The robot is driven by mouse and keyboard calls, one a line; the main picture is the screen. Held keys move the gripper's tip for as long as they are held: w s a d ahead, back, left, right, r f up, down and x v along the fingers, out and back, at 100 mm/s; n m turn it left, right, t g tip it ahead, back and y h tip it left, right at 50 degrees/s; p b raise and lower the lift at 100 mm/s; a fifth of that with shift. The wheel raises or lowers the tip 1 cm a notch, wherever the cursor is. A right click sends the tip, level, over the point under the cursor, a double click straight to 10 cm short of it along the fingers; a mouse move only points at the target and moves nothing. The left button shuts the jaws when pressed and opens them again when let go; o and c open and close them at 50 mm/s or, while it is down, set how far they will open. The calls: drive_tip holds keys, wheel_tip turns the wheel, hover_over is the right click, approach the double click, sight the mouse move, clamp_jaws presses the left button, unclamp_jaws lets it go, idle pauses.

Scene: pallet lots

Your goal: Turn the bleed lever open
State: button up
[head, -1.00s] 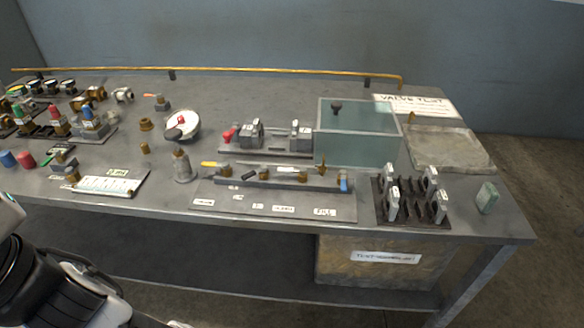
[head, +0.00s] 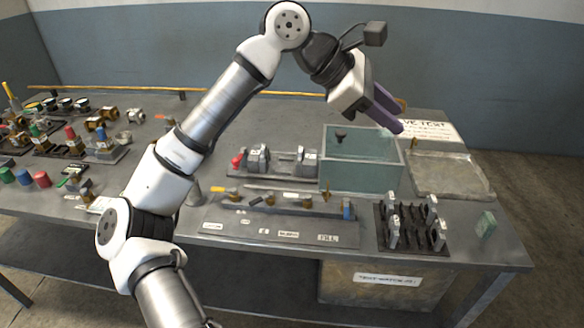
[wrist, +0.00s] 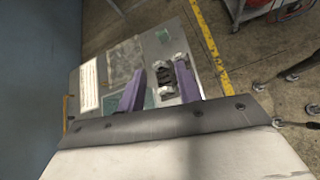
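The valve manifold (head: 283,215) lies along the front of the bench in the head view. It carries a yellow lever (head: 219,192) at its left, a dark lever (head: 256,201), a small brass upright fitting and a blue lever (head: 346,208) at its right. Labels lie in front; one appears to read FILL (head: 327,238). The others are too small to read, so I cannot tell which lever is the bleed lever. My gripper (head: 390,112) is raised above the back right of the bench, away from the manifold. In the wrist view its purple fingers (wrist: 160,72) stand apart, with nothing between them.
A greenish open-topped tank (head: 361,176) stands behind the manifold. A rack of grey clips (head: 410,235) and a green block (head: 486,224) are to the right. A shallow tray (head: 449,172) and a VALVE TEST sheet (head: 437,133) lie at the back right. Several coloured fittings crowd the left.

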drive_tip(key=w+a+f+n+y, duration=0.1)
drive_tip(key=w+a+f+y, duration=0.5)
drive_tip(key=a+f+y, duration=0.15)
drive_tip(key=n+y+p, duration=0.1)
drive_tip(key=y, duration=0.2)
approach(292, 195)
wheel_tip(292, 195, down, 8)
drive_tip(key=p, duration=0.3)
drive_tip(key=shift+s+r, duration=0.15)
drive_tip(key=shift+r, duration=0.05)
drive_tip(key=shift+c, duration=0.4)
clamp_jaws()
